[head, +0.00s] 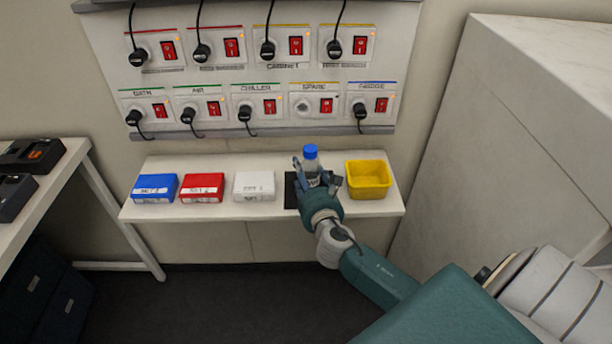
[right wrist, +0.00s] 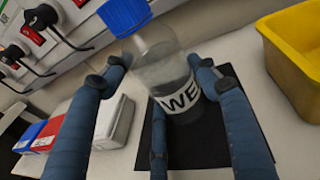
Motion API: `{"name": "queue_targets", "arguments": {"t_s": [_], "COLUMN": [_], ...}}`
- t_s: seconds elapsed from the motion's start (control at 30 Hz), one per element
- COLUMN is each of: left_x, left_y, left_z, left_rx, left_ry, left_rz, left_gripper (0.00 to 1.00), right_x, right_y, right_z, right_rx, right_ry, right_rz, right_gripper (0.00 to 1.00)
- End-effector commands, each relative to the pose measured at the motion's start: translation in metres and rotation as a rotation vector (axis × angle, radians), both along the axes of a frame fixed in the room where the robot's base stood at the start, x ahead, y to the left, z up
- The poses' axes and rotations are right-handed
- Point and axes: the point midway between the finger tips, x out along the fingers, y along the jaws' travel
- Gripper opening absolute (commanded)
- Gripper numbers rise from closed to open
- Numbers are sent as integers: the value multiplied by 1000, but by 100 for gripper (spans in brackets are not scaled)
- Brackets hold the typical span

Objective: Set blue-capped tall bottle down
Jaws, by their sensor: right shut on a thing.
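The blue-capped bottle (head: 311,160) is clear, with a white label, and stands roughly upright over a black mat (head: 291,193) on the wall shelf. In the right wrist view the bottle (right wrist: 165,62) appears tilted by the camera angle, and part of its label reads "WE". My right gripper (head: 318,176) is shut on the bottle, with its fingers around the body. Its blue fingers also show in the right wrist view (right wrist: 160,78). The black mat (right wrist: 250,118) lies beneath the bottle; I cannot tell whether the base touches it. My left gripper is out of view.
A yellow bin (head: 369,194) stands right of the mat on the shelf (head: 225,212). A white box (head: 254,187), a red box (head: 202,188) and a blue box (head: 154,189) stand to its left. A panel of plugs and red switches (head: 262,75) hangs above.

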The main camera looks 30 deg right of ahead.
Motion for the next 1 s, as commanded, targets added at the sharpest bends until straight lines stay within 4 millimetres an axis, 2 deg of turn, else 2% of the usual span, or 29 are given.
{"name": "queue_targets", "arguments": {"t_s": [0.3, 0.33, 0.4, 0.77, 0.87, 1.0], "left_x": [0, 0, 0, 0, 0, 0], "left_y": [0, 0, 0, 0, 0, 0], "left_z": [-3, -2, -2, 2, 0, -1], "left_rx": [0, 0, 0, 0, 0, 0], "left_ry": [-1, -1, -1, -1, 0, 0], "left_rz": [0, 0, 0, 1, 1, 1], "left_gripper": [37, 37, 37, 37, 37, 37], "right_x": [0, 0, 0, 0, -10, -36], "right_y": [0, 0, 0, 0, 4, 13], "right_z": [-3, -3, -3, 2, 2, 5], "right_rx": [-1, 0, 0, 0, 0, -1], "right_ry": [-3, -1, -1, 0, 1, 3], "right_rz": [0, 0, 0, -1, 1, 1], "right_gripper": [26, 65, 78, 78, 78, 78]}}
